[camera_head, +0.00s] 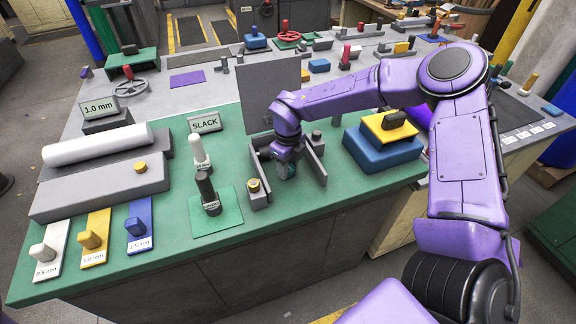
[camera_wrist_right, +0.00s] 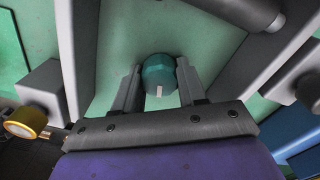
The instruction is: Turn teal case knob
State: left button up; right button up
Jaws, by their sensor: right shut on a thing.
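The teal knob (camera_wrist_right: 159,74) shows in the right wrist view between the two fingers, with a pale mark on its near side. My right gripper (camera_wrist_right: 158,88) is shut on it. In the head view the right gripper (camera_head: 287,160) points down inside the grey case (camera_head: 316,166) on the green bench top. There the arm mostly hides the knob (camera_head: 290,170), of which only a little teal shows. The case's grey panel (camera_head: 262,88) stands upright behind the gripper. My left gripper is not in view.
The "SLACK" sign (camera_head: 206,122) and two upright handles are further left. A blue block with a yellow top (camera_head: 384,146) stands to the right.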

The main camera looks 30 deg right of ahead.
jog(key=n+p, duration=0.2)
jog(key=shift+r+n, duration=0.1)
jog(key=shift+n, duration=0.3)
jog(key=shift+n+p, duration=0.85)
jog(key=shift+n, duration=1.15)
jog(key=o, duration=1.1)
jog(key=shift+c, duration=0.2)
notch_tip(320, 180, up, 10)
jog(key=b, duration=0.2)
jog(key=shift+r, duration=0.2)
